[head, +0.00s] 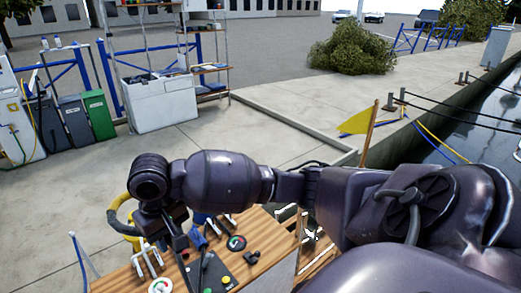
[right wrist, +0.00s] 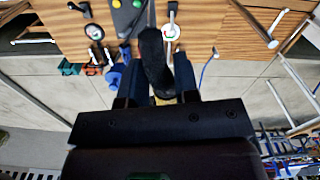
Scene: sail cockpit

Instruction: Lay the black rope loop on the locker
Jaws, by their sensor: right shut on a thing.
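My right gripper (head: 176,240) reaches down at the left end of the wooden top. In the right wrist view its two fingers (right wrist: 162,82) are closed on a dark, thick, elongated thing, which I take for the black rope loop (right wrist: 152,48). It sticks out past the fingertips over the wood; its full loop shape does not show. The wooden top (head: 268,232), with pale sides, may be the locker; I cannot tell for sure. In the head view my wrist and arm hide much of the held thing. My left gripper is not in view.
The wooden top carries round dials (head: 236,243), a dark panel with coloured buttons (head: 212,275), levers and a blue item (head: 197,238). A yellow ring (head: 122,208) is beside my wrist. A yellow flag (head: 357,121) stands at right. The bare wood strip is narrow.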

